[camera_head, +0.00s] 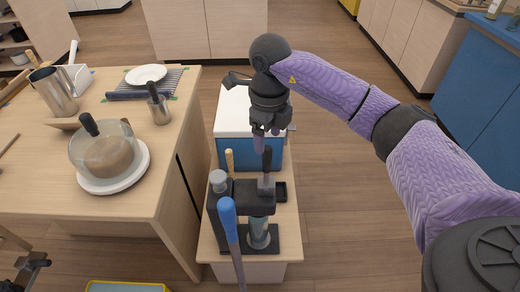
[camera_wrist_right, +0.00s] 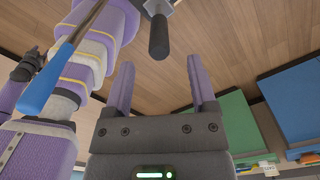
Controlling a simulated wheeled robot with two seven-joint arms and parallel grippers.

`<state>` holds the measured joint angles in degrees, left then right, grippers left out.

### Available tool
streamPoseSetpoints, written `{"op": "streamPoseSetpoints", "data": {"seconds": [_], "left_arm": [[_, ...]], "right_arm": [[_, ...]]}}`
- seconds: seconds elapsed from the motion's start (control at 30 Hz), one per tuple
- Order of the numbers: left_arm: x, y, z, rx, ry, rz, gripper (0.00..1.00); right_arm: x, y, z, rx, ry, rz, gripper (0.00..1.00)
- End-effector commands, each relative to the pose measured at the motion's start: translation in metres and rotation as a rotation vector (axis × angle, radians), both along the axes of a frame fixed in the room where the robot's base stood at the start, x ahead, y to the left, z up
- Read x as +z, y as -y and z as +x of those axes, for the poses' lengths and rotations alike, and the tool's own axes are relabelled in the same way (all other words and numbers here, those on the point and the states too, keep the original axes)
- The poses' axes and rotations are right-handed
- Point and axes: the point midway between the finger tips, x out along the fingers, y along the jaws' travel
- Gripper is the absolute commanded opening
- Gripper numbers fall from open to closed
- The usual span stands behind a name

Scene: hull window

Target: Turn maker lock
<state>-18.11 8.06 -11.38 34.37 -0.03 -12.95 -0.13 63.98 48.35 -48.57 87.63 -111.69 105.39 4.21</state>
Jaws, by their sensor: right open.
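The maker (camera_head: 240,195) is a dark machine with a clear cylinder below its head, on a small wooden stand. A black handle (camera_head: 267,158) on a metal piece rises from its head; it also shows in the right wrist view (camera_wrist_right: 158,38). I cannot tell for sure that this is the lock. A long blue-handled lever (camera_head: 228,215) stands at the front. My right gripper (camera_head: 264,145) points down by the black handle, open, with the handle beyond the fingertips in the wrist view. My left gripper (camera_head: 30,267) is partly visible at lower left; its jaws are unclear.
A blue and white box (camera_head: 230,112) stands behind the maker. The wooden table (camera_head: 30,190) at left holds a glass bowl (camera_head: 105,152), metal cups and a plate (camera_head: 146,74). A yellow-rimmed tray (camera_head: 125,287) is at the bottom. Open floor lies right of the stand.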

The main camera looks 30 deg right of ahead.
Motion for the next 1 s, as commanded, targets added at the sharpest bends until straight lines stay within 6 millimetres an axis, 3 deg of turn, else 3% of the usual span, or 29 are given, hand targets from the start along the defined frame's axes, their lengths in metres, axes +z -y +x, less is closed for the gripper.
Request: {"op": "streamPoseSetpoints", "data": {"seconds": [0.03, 0.1, 0.23, 0.37, 0.6, 0.93, 1.0], "left_arm": [[-0.008, -0.001, -0.007, 0.001, -0.015, 0.003, 0.59], [-0.013, -0.003, -0.013, 0.001, -0.028, 0.007, 0.59], [-0.020, -0.007, -0.015, 0.004, -0.037, 0.013, 0.59], [-0.022, -0.008, -0.014, 0.005, -0.037, 0.016, 0.59], [-0.022, -0.009, -0.009, 0.004, -0.033, 0.017, 0.59], [-0.022, -0.008, -0.006, 0.003, -0.028, 0.016, 0.59], [-0.022, -0.008, -0.006, 0.003, -0.027, 0.016, 0.59]], "right_arm": [[-0.019, 0.000, -0.001, 0.000, -0.007, 0.001, 0.73], [-0.036, 0.000, 0.000, 0.000, -0.007, 0.001, 0.73], [-0.059, -0.001, 0.000, 0.001, -0.004, 0.002, 0.73], [-0.069, 0.000, 0.000, 0.001, -0.002, 0.002, 0.73], [-0.069, -0.001, 0.000, 0.001, 0.000, 0.003, 0.73], [-0.069, -0.001, 0.000, 0.001, 0.000, 0.003, 0.05], [-0.069, -0.001, 0.000, 0.001, 0.000, 0.003, 0.00]]}}
